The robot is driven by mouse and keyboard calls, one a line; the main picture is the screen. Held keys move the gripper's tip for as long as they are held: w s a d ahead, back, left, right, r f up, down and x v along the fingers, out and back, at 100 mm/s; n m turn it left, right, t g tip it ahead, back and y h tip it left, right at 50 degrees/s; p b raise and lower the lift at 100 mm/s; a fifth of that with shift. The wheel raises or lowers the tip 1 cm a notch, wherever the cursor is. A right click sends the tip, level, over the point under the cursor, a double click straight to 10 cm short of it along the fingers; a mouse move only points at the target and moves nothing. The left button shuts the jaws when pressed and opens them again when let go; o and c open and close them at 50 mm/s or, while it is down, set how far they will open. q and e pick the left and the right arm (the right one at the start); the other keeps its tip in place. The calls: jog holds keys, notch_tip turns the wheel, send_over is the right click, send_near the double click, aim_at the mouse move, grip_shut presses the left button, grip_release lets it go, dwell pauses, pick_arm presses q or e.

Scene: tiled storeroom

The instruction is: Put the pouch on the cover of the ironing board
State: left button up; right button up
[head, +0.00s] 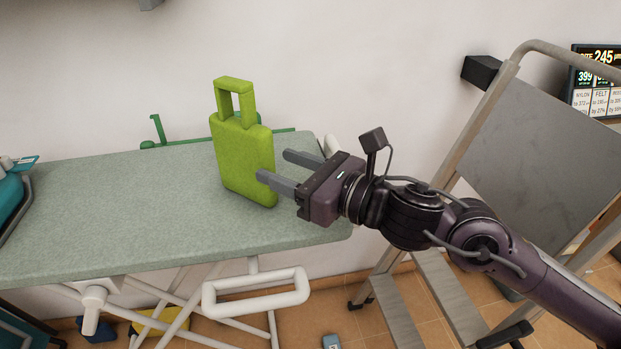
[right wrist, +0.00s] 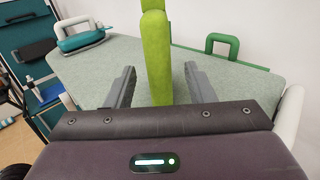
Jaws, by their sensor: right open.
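The green pouch (head: 243,160) with a loop handle stands upright on the grey-green cover (head: 130,205) of the ironing board, near the board's right end. My right gripper (head: 275,170) is open beside the pouch, its fingers pointing left toward it. In the right wrist view the pouch (right wrist: 158,70) rises edge-on between and beyond the two open fingers (right wrist: 160,88). The cover (right wrist: 95,65) shows on both sides of it. The front finger overlaps the pouch in the head view; I cannot tell whether it touches. My left gripper is not in view.
A teal iron (head: 10,195) sits at the board's left end. A green frame (head: 160,135) lies along the board's back edge. A step ladder (head: 430,280) stands at the right. The middle of the cover is clear. A white tubular frame (head: 255,292) is below.

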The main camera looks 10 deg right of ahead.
jog(key=v, duration=0.3)
jog(key=shift+s+d+f+b, duration=0.15)
jog(key=shift+s+d+b, duration=0.05)
jog(key=shift+d+b, duration=0.1)
jog(key=shift+s+d, duration=0.2)
jog(key=shift+s, duration=0.2)
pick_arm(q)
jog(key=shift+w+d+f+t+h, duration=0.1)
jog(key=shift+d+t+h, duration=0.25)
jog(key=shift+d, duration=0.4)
pick_arm(e)
jog(key=shift+s, duration=0.15)
